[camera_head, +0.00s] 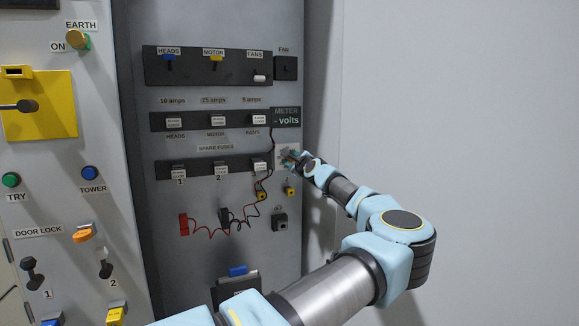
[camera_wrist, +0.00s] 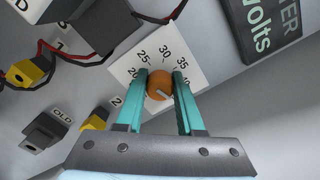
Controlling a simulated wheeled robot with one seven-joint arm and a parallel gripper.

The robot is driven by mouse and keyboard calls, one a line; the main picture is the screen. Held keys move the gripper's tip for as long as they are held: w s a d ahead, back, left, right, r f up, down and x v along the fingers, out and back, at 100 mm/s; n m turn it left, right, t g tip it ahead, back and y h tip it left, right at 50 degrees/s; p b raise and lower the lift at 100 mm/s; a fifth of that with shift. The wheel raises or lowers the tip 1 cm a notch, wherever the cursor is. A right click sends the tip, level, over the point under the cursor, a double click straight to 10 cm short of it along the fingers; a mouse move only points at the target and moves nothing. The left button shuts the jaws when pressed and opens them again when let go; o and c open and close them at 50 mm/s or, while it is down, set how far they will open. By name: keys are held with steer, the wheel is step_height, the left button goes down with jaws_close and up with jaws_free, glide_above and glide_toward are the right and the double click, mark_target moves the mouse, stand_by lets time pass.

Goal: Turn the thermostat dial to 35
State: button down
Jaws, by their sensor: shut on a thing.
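The thermostat dial (camera_wrist: 159,82) is a small round orange knob on a white square scale plate (camera_wrist: 124,65) in the wrist view. The numbers 20, 25, 30 and 35 show around it, with the 20 partly covered by a finger. A pale mark lies on the knob's near face; I cannot tell which number it points to. My gripper (camera_wrist: 160,88) has its two teal fingers shut on the dial, one on each side. In the head view my gripper (camera_head: 289,159) is at the plate and largely hides the dial.
The meter (camera_head: 287,117) is just above the dial. Red and black wires (camera_wrist: 75,55) with a yellow plug (camera_wrist: 19,74) hang to its left. Fuse rows and switches fill the panel; the wall at right is bare.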

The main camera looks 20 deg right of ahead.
steer(key=n+b, duration=0.3)
steer(key=b, duration=0.1)
steer(key=shift+f+n, duration=0.35)
steer(key=shift+n, duration=0.05)
steer(key=n+b, duration=0.3)
steer(key=b, duration=0.1)
steer(key=shift+n, duration=0.3)
steer(key=n+b, duration=0.3)
steer(key=n, duration=0.1)
steer(key=shift+r+n+b, duration=0.1)
steer(key=shift+n+b, duration=1.05)
steer(key=shift+n, duration=0.45)
steer(key=c, duration=0.5)
jaws_free()
steer(key=shift+r, duration=0.1)
